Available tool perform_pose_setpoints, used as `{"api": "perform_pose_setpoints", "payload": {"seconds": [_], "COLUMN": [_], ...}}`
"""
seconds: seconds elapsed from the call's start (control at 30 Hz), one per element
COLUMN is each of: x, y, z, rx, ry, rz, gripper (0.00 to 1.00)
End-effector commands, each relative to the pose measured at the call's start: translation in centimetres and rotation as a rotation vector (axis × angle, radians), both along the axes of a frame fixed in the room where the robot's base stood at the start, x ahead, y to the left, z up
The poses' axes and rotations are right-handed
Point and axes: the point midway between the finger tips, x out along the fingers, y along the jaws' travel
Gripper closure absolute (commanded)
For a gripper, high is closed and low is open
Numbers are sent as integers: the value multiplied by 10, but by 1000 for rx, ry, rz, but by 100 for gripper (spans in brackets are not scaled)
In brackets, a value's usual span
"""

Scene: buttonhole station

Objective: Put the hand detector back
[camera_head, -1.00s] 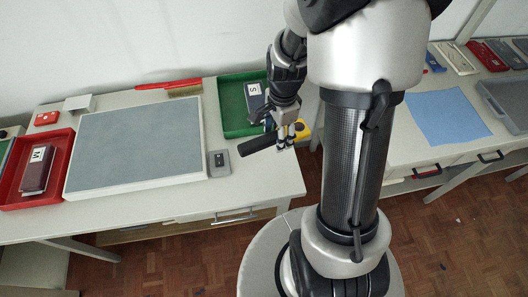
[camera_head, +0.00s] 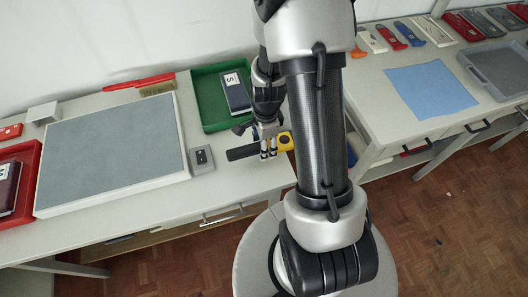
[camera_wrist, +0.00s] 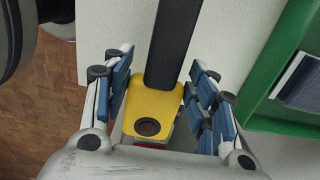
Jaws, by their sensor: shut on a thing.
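The hand detector has a yellow body (camera_head: 286,141) and a long black paddle (camera_head: 242,152). In the head view it is at the right end of the left table, in front of the green tray (camera_head: 207,122). My gripper (camera_head: 268,147) is shut on it. In the wrist view the yellow body (camera_wrist: 152,104) lies between the blue-padded fingers (camera_wrist: 165,88), and the black paddle (camera_wrist: 172,42) points away from the wrist. The fingers hide part of the detector in the head view. I cannot tell whether it touches the table.
A dark case marked S (camera_head: 236,92) lies in the green tray. A small grey box (camera_head: 202,160) sits left of the paddle, beside a large grey mat (camera_head: 115,150). A red tray (camera_head: 30,160) is at far left. The right table has a blue cloth (camera_head: 430,92) and several tools.

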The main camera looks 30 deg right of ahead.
Motion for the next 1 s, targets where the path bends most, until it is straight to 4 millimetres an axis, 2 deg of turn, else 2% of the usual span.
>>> {"api": "perform_pose_setpoints", "payload": {"seconds": [0.3,0.7,0.73,1.0], "x": [0,0,0,0], "y": [0,0,0,0], "z": [-42,-46,-45,-45], "rx": [1,0,0,0], "ry": [2,0,0,0], "rz": [1,1,1,1], "gripper": [77,77,46,28]}}
